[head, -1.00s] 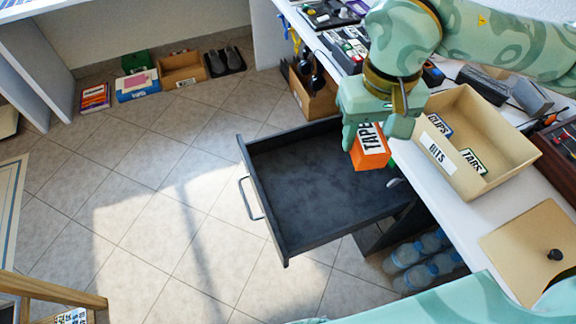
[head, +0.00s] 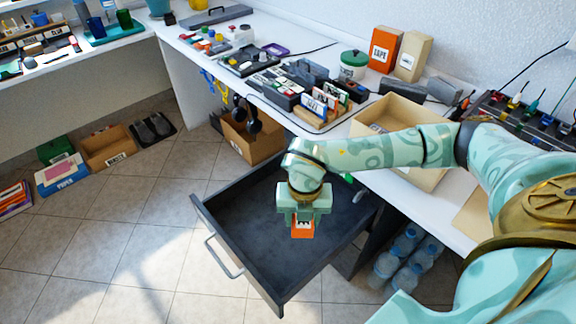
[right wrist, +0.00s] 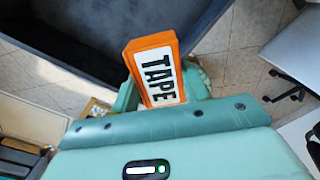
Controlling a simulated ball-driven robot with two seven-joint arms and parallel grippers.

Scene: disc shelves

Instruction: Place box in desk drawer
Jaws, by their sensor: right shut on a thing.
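The box is orange with a white TAPE label. It shows in the head view (head: 303,228) and in the right wrist view (right wrist: 153,68). My right gripper (head: 302,216) is shut on the box and holds it over the open desk drawer (head: 262,284). The drawer is dark grey and pulled out from under the white desk (head: 440,228), and its visible floor is bare. How high the box is above the drawer floor is hard to tell. My left gripper is not in view.
An open cardboard bin (head: 377,112) stands on the desk beside my right arm. A larger orange TAPE box (head: 385,50) stands at the back of the desk. Water bottles (head: 402,252) stand on the floor right of the drawer. A brown box (head: 250,140) stands behind it.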

